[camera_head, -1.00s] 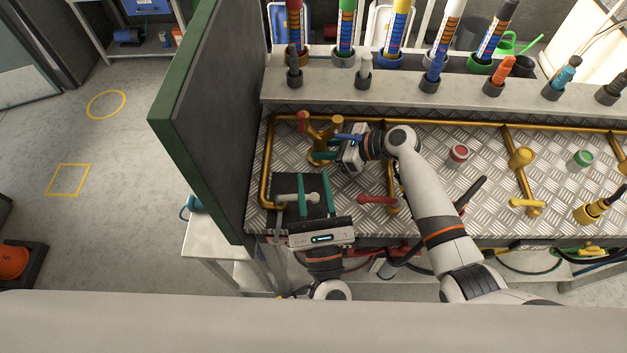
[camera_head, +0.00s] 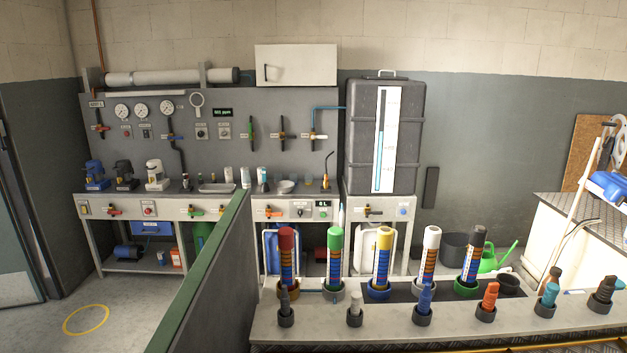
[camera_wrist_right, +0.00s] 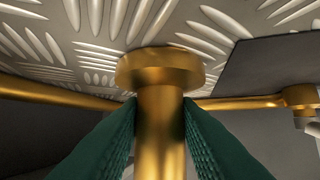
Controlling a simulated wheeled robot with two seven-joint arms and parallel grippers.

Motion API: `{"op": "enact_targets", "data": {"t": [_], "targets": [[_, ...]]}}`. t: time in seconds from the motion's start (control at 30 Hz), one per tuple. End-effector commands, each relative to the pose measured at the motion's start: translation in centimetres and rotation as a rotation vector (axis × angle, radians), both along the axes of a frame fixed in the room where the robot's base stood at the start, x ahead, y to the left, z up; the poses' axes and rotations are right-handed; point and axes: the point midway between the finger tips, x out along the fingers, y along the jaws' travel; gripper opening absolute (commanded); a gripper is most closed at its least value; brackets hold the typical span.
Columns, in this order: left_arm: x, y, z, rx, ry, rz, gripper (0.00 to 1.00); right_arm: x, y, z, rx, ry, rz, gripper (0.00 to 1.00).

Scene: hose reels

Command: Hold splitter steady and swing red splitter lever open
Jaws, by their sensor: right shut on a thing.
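In the right wrist view, the brass splitter (camera_wrist_right: 160,70) shows as a round collar with a thick stem against the tread plate. My right gripper (camera_wrist_right: 160,108) has its two green padded fingers on either side of the stem, shut on it. The splitter's red lever is not in view in either current frame. The head view now looks out over the back of the bench, so neither of my grippers shows there.
Brass pipe (camera_wrist_right: 55,93) runs left from the splitter along the tread plate (camera_wrist_right: 225,30). A dark panel (camera_wrist_right: 265,65) lies to the right. In the head view, a shelf (camera_head: 390,325) carries several coloured tubes, and a green-edged partition (camera_head: 205,265) stands at its left.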

Motion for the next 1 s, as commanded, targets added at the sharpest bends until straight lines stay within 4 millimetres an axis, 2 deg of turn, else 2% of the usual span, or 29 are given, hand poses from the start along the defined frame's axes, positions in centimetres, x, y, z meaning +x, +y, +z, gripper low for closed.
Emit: {"op": "enact_targets", "data": {"t": [0.23,0.27,0.4,0.77,0.87,1.0], "targets": [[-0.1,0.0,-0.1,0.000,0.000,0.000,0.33,0.0,0.0,0.0,0.000,0.000,0.000,0.15],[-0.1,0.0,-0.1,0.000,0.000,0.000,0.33,0.0,0.0,0.0,0.000,0.000,0.000,0.30],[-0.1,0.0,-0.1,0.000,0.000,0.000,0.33,0.0,0.0,0.0,0.000,0.000,0.000,0.53],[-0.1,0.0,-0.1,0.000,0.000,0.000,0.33,-0.1,-0.4,0.2,0.000,0.000,-0.001,0.54],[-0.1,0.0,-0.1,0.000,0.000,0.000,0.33,-0.4,-1.4,0.7,0.001,-0.002,-0.003,0.54],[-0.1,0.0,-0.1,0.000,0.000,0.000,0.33,-1.1,-3.9,2.0,-0.003,-0.002,-0.002,0.54]]}}
